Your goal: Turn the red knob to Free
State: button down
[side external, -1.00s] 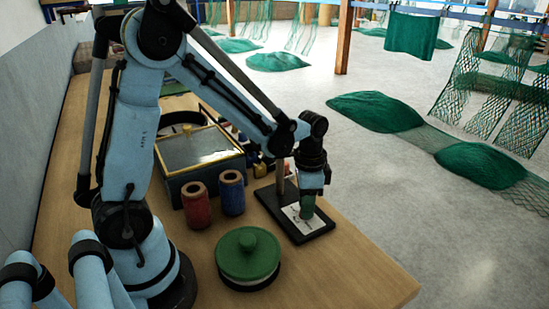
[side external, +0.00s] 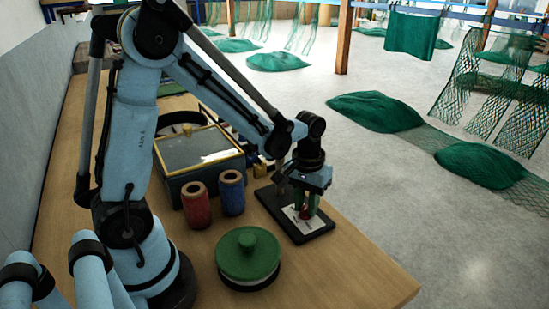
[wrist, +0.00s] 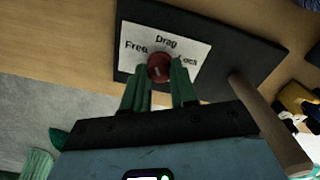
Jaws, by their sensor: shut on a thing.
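The red knob (wrist: 160,67) sits on a white label plate (wrist: 142,33) marked Free, Drag and Lock. In the wrist view, Free is to the knob's upper left, Drag above it and Lock to its right. The plate is on a dark board (wrist: 232,42). My gripper (wrist: 161,68) has its green fingers on either side of the knob, shut on it. In the side view, my gripper (side external: 305,203) points down at the board (side external: 265,198), with a bit of red knob (side external: 305,212) between the fingers. I cannot tell which word the knob points to.
A wooden post (wrist: 268,120) stands on the board beside my gripper. A red spool (side external: 196,208), a blue spool (side external: 232,196), a green-lidded round container (side external: 247,262) and a glass-topped box (side external: 178,184) stand to the left. The table's front right is clear.

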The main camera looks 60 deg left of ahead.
aim_at(304, 207)
jog(key=n, duration=0.4)
jog(key=shift+n, duration=0.4)
dwell(0.4)
jog(key=c, duration=0.9)
grip_release()
jog(key=shift+r, duration=0.1)
notch_tip(304, 207, up, 12)
jog(key=shift+s+a+f, duration=0.1)
jog(key=shift+s, duration=0.05)
